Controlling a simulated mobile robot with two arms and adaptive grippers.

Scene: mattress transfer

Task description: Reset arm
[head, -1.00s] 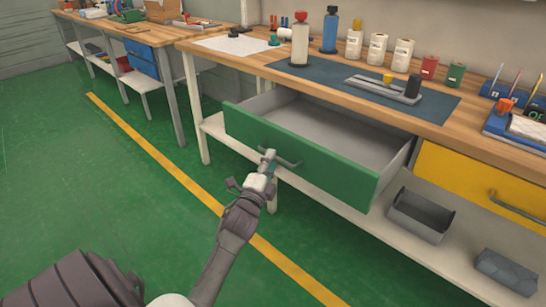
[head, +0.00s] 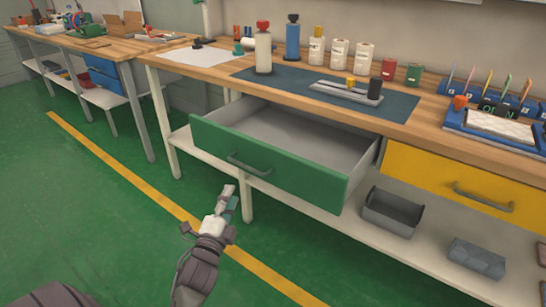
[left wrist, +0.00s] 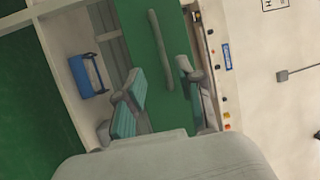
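My left gripper (head: 230,200) is in front of and below the green drawer (head: 262,168), apart from its grey handle (head: 249,165). The drawer stands pulled open and looks empty inside. In the left wrist view the gripper's two fingers (left wrist: 158,98) are spread with nothing between them. The green drawer front (left wrist: 150,45) and its handle (left wrist: 160,50) lie beyond the fingertips. My right gripper does not show in either view.
The wooden workbench (head: 420,125) carries bottles, rolls and a blue mat (head: 260,75). A closed yellow drawer (head: 450,180) is to the right. Grey bins (head: 393,212) sit on the lower shelf. The green floor left of the yellow line (head: 120,165) is clear.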

